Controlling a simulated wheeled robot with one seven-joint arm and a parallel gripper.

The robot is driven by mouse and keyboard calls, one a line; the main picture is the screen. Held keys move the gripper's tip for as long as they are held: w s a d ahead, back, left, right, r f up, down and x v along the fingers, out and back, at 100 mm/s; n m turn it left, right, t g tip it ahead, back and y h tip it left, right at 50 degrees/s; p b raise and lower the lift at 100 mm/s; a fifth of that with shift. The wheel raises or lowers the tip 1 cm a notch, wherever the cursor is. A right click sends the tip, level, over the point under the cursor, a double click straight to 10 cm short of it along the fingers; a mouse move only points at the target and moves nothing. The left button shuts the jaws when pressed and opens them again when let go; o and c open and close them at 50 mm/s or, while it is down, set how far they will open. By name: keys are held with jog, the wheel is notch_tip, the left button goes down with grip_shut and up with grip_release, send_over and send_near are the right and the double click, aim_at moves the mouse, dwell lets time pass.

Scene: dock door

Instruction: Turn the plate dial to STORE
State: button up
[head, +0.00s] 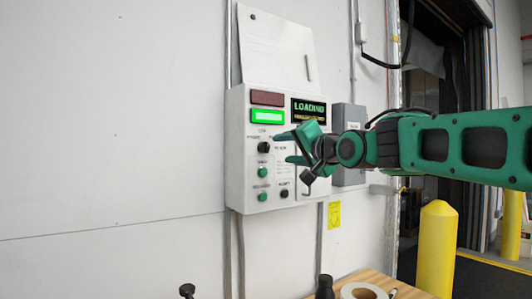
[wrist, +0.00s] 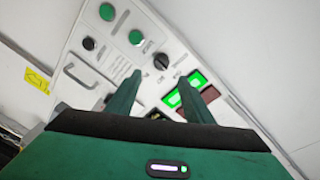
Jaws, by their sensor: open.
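The plate dial (head: 264,147) is a round black knob on the white control box (head: 240,160) on the wall, below a lit green lamp. Its labels are too small to read surely. In the wrist view the dial (wrist: 162,90) shows between the two finger tips, beyond them. My gripper (head: 282,148) is open and empty, just right of the dial in the head view, its green fingers pointing at the box. In the wrist view the gripper (wrist: 172,84) shows both fingers apart. The display (head: 309,108) reads LOADING.
Two green buttons (head: 263,172) and a small black knob (head: 284,193) sit below the dial. A dark red lamp (head: 267,98) is above the green lamp (head: 267,116). A handle (wrist: 78,76) shows on the box. A wooden table (head: 400,287) with a tape roll (head: 363,291) is below.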

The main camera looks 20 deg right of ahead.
aim_at(268, 148)
jog(key=x, duration=1)
jog(key=shift+w+r, duration=0.1)
jog(key=shift+w, duration=0.3)
